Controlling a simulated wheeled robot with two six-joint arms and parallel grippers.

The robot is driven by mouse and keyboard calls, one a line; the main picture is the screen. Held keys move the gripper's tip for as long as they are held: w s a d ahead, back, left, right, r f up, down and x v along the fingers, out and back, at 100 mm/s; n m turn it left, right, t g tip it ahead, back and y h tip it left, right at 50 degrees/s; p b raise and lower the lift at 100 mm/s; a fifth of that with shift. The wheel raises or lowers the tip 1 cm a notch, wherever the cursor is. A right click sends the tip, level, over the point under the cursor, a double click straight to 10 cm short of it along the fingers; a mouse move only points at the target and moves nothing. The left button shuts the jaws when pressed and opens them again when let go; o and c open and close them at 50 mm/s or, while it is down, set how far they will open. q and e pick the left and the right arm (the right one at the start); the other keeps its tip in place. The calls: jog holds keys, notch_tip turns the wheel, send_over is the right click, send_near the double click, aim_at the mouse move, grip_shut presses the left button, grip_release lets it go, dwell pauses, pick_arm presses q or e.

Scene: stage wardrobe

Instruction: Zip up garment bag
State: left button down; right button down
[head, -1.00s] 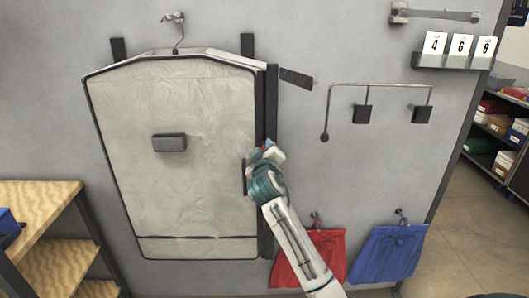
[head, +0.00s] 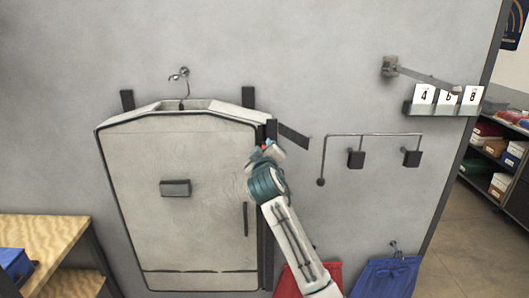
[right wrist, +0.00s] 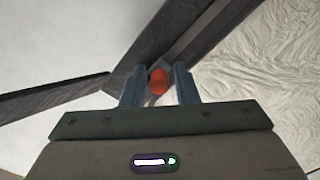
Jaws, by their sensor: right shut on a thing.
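The pale grey garment bag (head: 200,235) with dark edging hangs on the wall at the left of the head view. A dark strip (head: 265,225) runs down its right edge. My right gripper (head: 266,150) is at the upper part of that edge, a little below the top right corner. In the right wrist view, its two fingers (right wrist: 159,85) are shut on a small red pull (right wrist: 159,81), in front of a dark strip. Crinkled pale fabric (right wrist: 255,70) shows to the right there. My left gripper is not in view.
A dark angled bar (head: 293,136) sticks out right of the bag's top corner. A wall rail (head: 370,135) with two dark blocks is farther right. Red (head: 297,280) and blue (head: 387,278) cloths hang below. A wooden shelf unit (head: 45,230) stands at lower left.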

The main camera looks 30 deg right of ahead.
jog(key=shift+r, duration=0.25)
jog(key=c, duration=1.3)
grip_release()
jog(key=shift+c, duration=0.2)
jog(key=b+v, duration=0.3)
jog(key=v, duration=0.8)
jog(key=shift+b, duration=0.3)
